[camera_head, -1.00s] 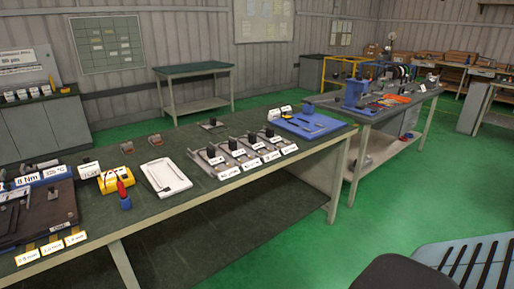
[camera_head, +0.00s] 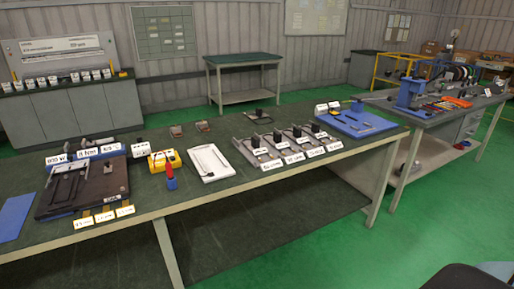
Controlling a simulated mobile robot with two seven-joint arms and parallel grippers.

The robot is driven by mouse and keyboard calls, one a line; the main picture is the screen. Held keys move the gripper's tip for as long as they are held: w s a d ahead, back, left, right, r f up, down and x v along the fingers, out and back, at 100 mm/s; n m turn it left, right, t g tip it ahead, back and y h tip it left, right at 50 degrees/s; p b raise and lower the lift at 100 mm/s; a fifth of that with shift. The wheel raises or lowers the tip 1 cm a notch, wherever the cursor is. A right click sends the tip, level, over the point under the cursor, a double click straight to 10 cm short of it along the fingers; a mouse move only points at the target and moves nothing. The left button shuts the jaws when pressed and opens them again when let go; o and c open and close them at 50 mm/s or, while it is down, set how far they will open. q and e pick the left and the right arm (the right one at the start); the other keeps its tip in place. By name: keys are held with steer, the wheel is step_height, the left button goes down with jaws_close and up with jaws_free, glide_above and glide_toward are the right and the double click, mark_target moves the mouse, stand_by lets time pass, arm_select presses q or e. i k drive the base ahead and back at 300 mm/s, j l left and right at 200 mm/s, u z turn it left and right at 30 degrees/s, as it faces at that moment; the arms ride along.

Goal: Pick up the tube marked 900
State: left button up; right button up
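No tube that I can read as marked 900 is clear in the head view. At the left of the long workbench (camera_head: 225,217), small white labels stand along the back of a dark fixture plate (camera_head: 88,198). One label (camera_head: 57,159) seems to end in W, but its digits are too small to be sure of. Another label (camera_head: 88,154) seems to read 8 Nm. Smaller tags (camera_head: 103,216) lie along the plate's front edge. Neither of my grippers is in view.
A yellow box (camera_head: 164,160), a red-and-blue tool (camera_head: 170,178), a white tray (camera_head: 208,163) and several grey labelled fixtures (camera_head: 290,146) stand along the bench. A blue mat (camera_head: 14,216) lies at its left end. A back counter (camera_head: 65,105) holds several small labelled items. Green floor (camera_head: 400,240) is open at the right.

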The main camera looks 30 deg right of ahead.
mark_target(255, 148)
steer(key=i+l+z, duration=0.1)
steer(key=z, duration=0.8)
steer(key=i+z, duration=0.35)
steer(key=i, duration=0.25)
steer(key=i+z, duration=0.4)
steer(key=i, duration=0.15)
steer(key=i+j, duration=0.1)
steer(key=i, duration=0.25)
